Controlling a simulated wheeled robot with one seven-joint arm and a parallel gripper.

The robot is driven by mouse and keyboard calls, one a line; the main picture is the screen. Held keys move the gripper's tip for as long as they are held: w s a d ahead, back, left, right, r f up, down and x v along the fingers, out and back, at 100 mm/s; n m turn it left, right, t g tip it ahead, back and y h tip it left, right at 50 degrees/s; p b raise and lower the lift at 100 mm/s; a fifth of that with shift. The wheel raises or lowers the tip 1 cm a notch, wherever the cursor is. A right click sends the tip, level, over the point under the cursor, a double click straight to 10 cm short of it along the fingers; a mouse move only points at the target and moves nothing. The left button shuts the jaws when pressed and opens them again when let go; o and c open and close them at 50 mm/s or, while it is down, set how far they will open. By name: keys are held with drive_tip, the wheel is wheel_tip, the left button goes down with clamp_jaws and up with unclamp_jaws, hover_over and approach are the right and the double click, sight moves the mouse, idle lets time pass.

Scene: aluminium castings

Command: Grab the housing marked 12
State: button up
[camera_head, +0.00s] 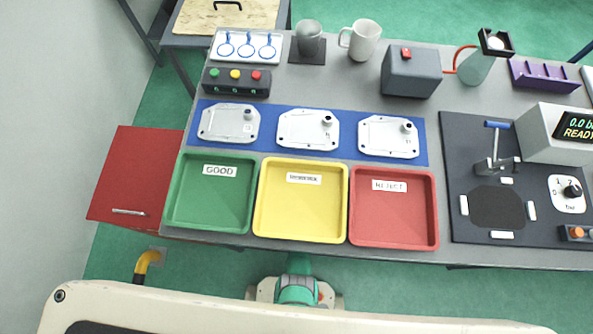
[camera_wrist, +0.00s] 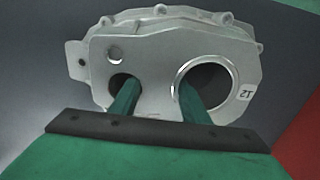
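In the wrist view, a pale grey cast housing (camera_wrist: 158,62) fills the upper middle, with a small round hole, two larger holes and a small tag (camera_wrist: 247,92) that appears to read 12 upside down. My gripper (camera_wrist: 160,90) has its two green fingers in the two larger holes, one on each side of the metal between them. They appear closed against that metal. My gripper is not visible in the head view. There, three housings lie in a row on a blue mat (camera_head: 268,118): left (camera_head: 222,126), middle (camera_head: 298,138) and right (camera_head: 378,146). Their small tags are too small to read.
Green (camera_head: 205,222), yellow (camera_head: 300,237) and red (camera_head: 392,240) trays stand empty in front of the mat. A dark press fixture (camera_head: 470,150) is at right. A red drawer unit (camera_head: 135,170) stands left of the table. Cups and a button box (camera_head: 236,90) are behind the mat.

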clamp_jaws()
drive_tip(key=shift+w, duration=0.1)
drive_tip(key=shift+r, duration=0.2)
